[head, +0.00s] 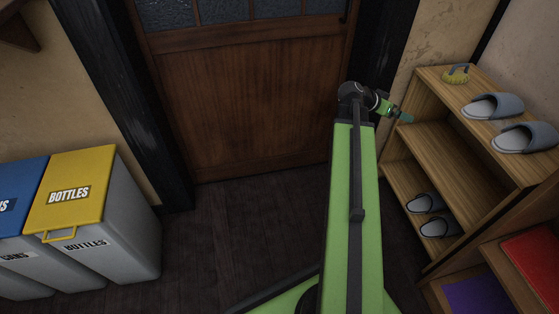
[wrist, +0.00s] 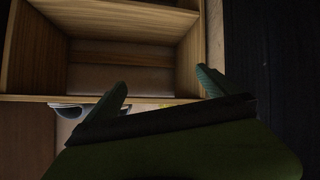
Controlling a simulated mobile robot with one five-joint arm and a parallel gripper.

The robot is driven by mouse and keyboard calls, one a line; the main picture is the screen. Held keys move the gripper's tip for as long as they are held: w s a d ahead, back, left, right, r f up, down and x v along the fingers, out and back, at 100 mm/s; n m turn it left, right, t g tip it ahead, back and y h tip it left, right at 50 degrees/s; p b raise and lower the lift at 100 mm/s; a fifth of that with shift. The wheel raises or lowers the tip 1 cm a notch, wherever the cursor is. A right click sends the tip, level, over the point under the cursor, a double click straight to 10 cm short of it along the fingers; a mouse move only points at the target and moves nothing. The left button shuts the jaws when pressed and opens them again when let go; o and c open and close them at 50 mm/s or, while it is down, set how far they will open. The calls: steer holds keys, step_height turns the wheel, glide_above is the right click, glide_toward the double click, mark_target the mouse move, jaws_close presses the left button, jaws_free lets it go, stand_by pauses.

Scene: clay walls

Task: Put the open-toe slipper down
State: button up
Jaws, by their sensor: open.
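Two grey open-toe slippers, one nearer the back (head: 492,105) and one nearer the front (head: 524,137), lie side by side on top of the wooden shelf unit (head: 455,150). Another dark grey pair, an upper slipper (head: 425,203) and a lower one (head: 438,228), sits on a low shelf. My gripper (head: 402,114) is at the unit's left edge, near its top board. In the wrist view my gripper (wrist: 160,88) has its two green fingers wide apart with nothing between them. Part of a slipper (wrist: 72,111) shows left of the left finger, mostly cut off from sight.
A yellow-based brush (head: 455,75) lies on the unit's top at the back. The middle shelf looks empty. A low stand with red (head: 535,262) and purple (head: 478,294) pieces is at lower right. Bins, one yellow-lidded (head: 70,190), stand left. Dark floor (head: 240,225) between is clear.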

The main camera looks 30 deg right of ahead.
steer(key=w+a+f+n+t+y, duration=0.1)
steer(key=w+a+f+n+y, duration=0.2)
steer(key=a, duration=0.6)
steer(key=w+a+f+n+t+y, duration=0.1)
steer(key=w+a+f+n, duration=0.15)
steer(key=w+a, duration=0.55)
steer(key=a+f+n+y, duration=0.2)
steer(key=a+n, duration=0.1)
steer(key=a, duration=0.9)
steer(key=s+a+f+n+y, duration=0.1)
steer(key=a+f+n+y, duration=0.1)
steer(key=a, duration=1.1)
steer(key=s+a+f+n+g+y, duration=0.1)
steer(key=a+n, duration=0.4)
steer(key=a, duration=0.7)
steer(key=f+y, duration=0.1)
steer(key=y, duration=0.1)
steer(key=shift+a+y, duration=0.3)
steer(key=shift+y, duration=0.1)
